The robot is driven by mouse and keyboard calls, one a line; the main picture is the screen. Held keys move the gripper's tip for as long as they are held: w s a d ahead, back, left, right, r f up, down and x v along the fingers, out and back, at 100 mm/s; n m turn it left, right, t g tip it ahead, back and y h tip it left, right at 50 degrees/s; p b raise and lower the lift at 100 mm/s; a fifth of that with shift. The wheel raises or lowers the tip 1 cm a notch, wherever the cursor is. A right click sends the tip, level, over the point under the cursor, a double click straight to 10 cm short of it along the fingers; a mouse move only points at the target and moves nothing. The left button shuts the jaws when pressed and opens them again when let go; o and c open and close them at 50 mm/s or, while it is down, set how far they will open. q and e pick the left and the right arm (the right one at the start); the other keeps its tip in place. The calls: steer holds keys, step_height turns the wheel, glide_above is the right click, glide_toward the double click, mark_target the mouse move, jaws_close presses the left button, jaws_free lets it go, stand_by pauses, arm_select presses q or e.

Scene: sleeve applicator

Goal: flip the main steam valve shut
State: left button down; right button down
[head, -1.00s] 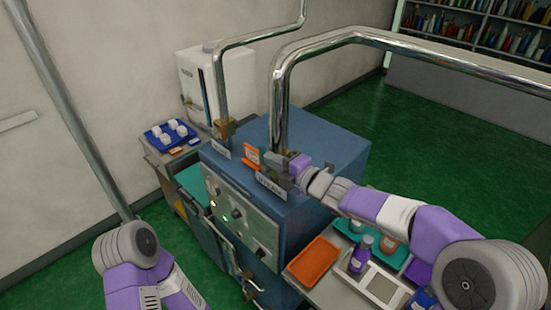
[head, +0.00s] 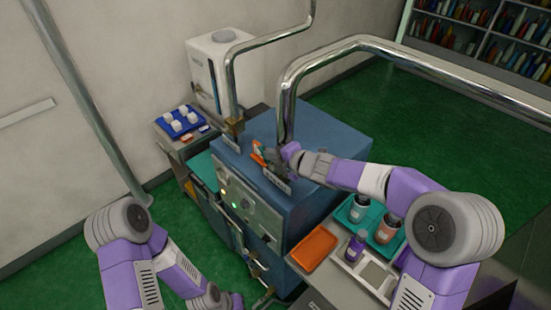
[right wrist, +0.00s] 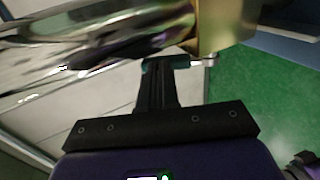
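The blue machine (head: 325,150) has two chrome pipes rising from its top. The thicker pipe (head: 287,105) is at the right, and my right gripper (head: 275,160) is at its base, hiding most of the valve there. In the right wrist view a brass valve body (right wrist: 222,22) is close beyond the fingertips. The black fingers (right wrist: 160,72) are close together, with a thin metal bar (right wrist: 205,62) beside their tips; whether they grip it is unclear. My left arm is at the lower left, and its fingers cannot be made out.
The thinner pipe (head: 229,85) has a brass fitting (head: 235,124) at its base. An orange tag (head: 257,153) stands near my right gripper. An orange tray (head: 313,248) and a teal tray (head: 382,238) with jars lie to the right. A blue tray (head: 178,122) holds white pieces.

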mark_target(264, 149)
steer(key=shift+w+a, duration=0.4)
steer(key=shift+x, duration=1.55)
steer(key=shift+w+a+r, duration=0.1)
steer(key=shift+w+r, duration=0.05)
steer(key=shift+r, duration=0.05)
steer(key=shift+r, duration=0.3)
steer(key=s+d+r+p, duration=0.2)
steer(key=r, duration=0.4)
steer(key=s+d+r+p, duration=0.1)
steer(key=s+r+p, duration=0.1)
steer(key=r, duration=0.4)
steer(key=shift+d+p, duration=0.35)
steer(key=shift+p, duration=0.4)
steer(key=shift+s+r, duration=0.1)
